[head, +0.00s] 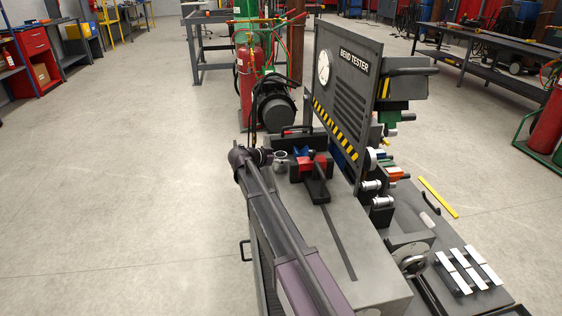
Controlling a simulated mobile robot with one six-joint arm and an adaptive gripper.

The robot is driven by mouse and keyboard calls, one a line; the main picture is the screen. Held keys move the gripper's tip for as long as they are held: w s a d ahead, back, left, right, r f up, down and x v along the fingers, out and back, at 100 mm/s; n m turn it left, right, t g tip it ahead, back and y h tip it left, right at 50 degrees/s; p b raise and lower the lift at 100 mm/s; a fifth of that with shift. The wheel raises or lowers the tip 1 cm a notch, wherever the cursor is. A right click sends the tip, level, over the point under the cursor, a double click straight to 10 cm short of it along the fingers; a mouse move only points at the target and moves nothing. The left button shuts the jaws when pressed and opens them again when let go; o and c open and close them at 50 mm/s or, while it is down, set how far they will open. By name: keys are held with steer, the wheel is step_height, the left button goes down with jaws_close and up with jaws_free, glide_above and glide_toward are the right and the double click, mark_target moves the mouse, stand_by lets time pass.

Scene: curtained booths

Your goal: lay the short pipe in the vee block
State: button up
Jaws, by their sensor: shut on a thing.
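My dark arm reaches up from the bottom of the head view to my gripper (267,156), small beside the bench's left edge. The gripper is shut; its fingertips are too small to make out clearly. A short silvery ring-ended piece (281,157), seemingly the short pipe, is at its tip. I cannot tell how far it is above the bench. Just right of it a small blue block (301,152), perhaps the vee block, sits behind a black fixture with red jaws (313,168). The block's groove is not clear from here.
The grey bench top (345,225) has a dark slot and is otherwise mostly bare. An upright "BEND TESTER" panel (345,85) rises close on the right. A red cylinder (245,85) and black round machine (273,103) stand beyond. Floor at left is open.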

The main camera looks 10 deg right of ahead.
steer(key=shift+f, duration=0.15)
steer(key=o, duration=1.3)
steer(key=shift+r, duration=0.25)
steer(key=p+v, duration=0.4)
steer(key=v, duration=0.8)
steer(key=shift+p, duration=0.3)
steer(key=shift+s, duration=0.1)
